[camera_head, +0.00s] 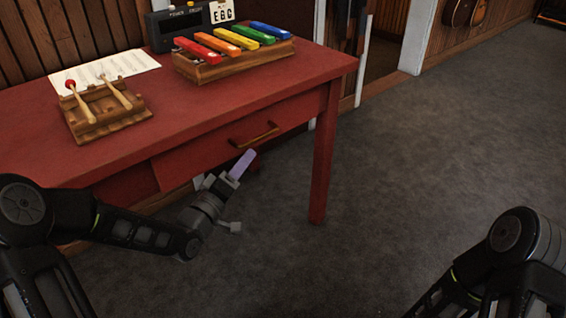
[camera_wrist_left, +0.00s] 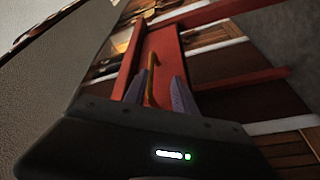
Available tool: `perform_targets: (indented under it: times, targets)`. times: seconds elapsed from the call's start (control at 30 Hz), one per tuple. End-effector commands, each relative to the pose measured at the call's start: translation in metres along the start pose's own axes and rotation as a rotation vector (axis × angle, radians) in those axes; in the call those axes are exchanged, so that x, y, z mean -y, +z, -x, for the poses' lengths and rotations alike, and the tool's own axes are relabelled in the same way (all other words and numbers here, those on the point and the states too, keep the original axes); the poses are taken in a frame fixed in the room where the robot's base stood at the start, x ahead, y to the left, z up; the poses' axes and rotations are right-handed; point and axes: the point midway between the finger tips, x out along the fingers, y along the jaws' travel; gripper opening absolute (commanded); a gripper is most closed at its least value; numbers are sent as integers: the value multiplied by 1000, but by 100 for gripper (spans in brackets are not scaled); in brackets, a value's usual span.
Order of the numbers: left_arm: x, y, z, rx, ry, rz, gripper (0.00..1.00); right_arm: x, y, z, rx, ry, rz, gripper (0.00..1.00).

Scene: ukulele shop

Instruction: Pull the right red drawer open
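The right red drawer (camera_head: 205,152) sits under the red table top, its front facing me. Its bar-shaped wooden handle (camera_head: 254,136) is on the front. My left gripper (camera_head: 243,163) is just below and in front of the handle, pointing up toward it. In the left wrist view, my left gripper (camera_wrist_left: 158,80) is open, and the handle (camera_wrist_left: 152,68) shows between its two purple-grey fingers. Whether they touch it I cannot tell. The drawer front (camera_wrist_left: 166,55) runs behind. My right gripper is outside the view; only my right arm shows.
The red table (camera_head: 345,62) holds a bar xylophone (camera_head: 235,55), a wooden mallet stand (camera_head: 105,110), a paper sheet (camera_head: 105,72) and a dark box (camera_head: 170,28). A table leg (camera_head: 323,160) stands right of the drawer. Grey floor is clear to the right.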

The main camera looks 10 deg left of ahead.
Motion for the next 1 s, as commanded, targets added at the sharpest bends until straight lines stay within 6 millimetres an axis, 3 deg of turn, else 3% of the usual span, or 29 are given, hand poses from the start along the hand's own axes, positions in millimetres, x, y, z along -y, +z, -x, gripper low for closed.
perform_targets:
  times: [0.03,0.1,0.57,0.77,1.0]
  targets:
    - [4,-3,1,-18,33,-2,33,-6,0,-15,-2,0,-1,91]
    - [-1,-9,2,-29,61,2,33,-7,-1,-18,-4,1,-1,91]
    - [-7,-13,-2,-34,76,5,33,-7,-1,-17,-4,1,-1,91]
    - [-8,-12,-22,-33,77,4,33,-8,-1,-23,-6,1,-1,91]
    - [-11,-13,-59,-33,77,4,33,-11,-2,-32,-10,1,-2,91]
